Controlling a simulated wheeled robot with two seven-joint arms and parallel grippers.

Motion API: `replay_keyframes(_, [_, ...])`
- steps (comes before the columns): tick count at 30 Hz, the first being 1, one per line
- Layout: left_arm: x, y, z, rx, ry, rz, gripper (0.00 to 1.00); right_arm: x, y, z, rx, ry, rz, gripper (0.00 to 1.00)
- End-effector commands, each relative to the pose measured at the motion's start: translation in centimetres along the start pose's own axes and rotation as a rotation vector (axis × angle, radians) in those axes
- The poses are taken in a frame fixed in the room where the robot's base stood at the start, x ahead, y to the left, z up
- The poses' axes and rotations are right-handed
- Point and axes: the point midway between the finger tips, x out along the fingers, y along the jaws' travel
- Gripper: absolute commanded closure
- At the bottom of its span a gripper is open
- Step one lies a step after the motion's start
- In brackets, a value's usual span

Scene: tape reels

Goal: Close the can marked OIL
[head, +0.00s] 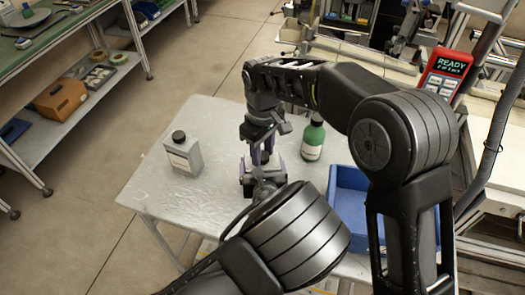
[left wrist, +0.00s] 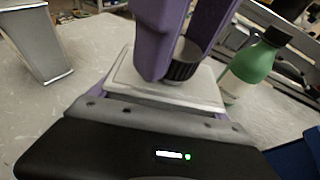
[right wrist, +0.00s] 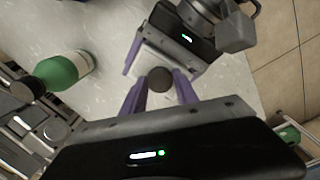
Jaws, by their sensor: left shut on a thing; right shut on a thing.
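A pale metal can (left wrist: 160,88) stands between the jaws of my left gripper (head: 264,172), which is shut on its sides. Its label is not visible, so I cannot read whether it says OIL. A dark ribbed cap (left wrist: 183,62) is at the top of this can. My right gripper (right wrist: 161,86) comes from above and is shut on the cap, which also shows between its purple fingers in the right wrist view (right wrist: 160,80). I cannot tell whether the cap is fully seated. In the head view my arms mostly hide the held can.
Another grey can (head: 184,157) with a black cap stands upright at the left of the table (head: 160,200). A green bottle (head: 313,141) with a dark cap stands close to the right of my grippers. A blue bin (head: 345,220) is at the right. The table's front left is clear.

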Motion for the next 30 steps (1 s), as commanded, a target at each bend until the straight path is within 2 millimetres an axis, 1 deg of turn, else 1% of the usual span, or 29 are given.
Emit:
replay_keyframes(1, [0.01, 0.01, 0.05, 0.000, -0.001, 0.000, 1.00, -0.02, 0.01, 0.00, 0.000, 0.000, 0.000, 0.92])
replay_keyframes(4, [0.01, 0.01, 0.05, 0.000, -0.001, 0.000, 1.00, -0.02, 0.02, 0.00, 0.000, 0.000, 0.000, 1.00])
replay_keyframes(16, [0.00, 0.01, 0.04, 0.000, -0.001, 0.000, 1.00, -0.02, 0.02, 0.00, 0.010, 0.000, 0.000, 1.00])
replay_keyframes(17, [0.00, 0.01, 0.04, 0.000, -0.001, 0.000, 1.00, -0.02, 0.02, -0.01, 0.010, 0.000, 0.000, 0.63])
replay_keyframes(25, [0.00, 0.01, 0.05, 0.000, -0.001, 0.000, 1.00, -0.02, 0.01, 0.00, 0.010, 0.000, 0.000, 0.41])
replay_keyframes(30, [0.00, 0.01, 0.04, 0.000, -0.001, 0.000, 1.00, -0.01, 0.01, 0.00, 0.010, 0.000, 0.000, 0.40])
